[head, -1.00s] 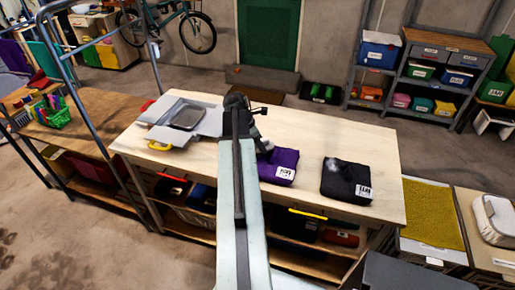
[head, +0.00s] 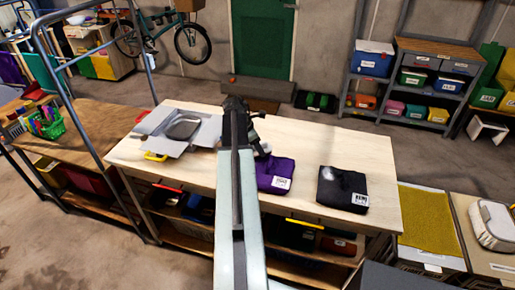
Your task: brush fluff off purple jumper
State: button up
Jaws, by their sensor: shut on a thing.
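The purple jumper (head: 273,176) lies folded on the pale wooden table, with a white label at its lower right corner. Its left side is hidden behind my arm. My gripper (head: 257,143) is over the jumper's far left edge, partly hidden by my own arm. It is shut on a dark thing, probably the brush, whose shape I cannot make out. A small greyish patch shows just below it at the jumper's far edge; I cannot tell whether it is fluff or part of the held thing.
A folded black garment (head: 343,189) with a pale fluffy patch and white label lies to the right on the table (head: 310,143). The table's back right is clear. A metal frame stands left.

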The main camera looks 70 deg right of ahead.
jog(key=shift+s+a, duration=0.2)
jog(key=shift+a, duration=1.7)
jog(key=shift+s+a, duration=0.15)
jog(key=shift+a, duration=1.75)
jog(key=shift+s+a, duration=0.2)
jog(key=shift+a, duration=1.7)
notch_tip(320, 180, up, 6)
jog(key=p, duration=0.6)
jog(key=shift+r, duration=0.1)
notch_tip(320, 180, up, 3)
jog(key=p, duration=0.3)
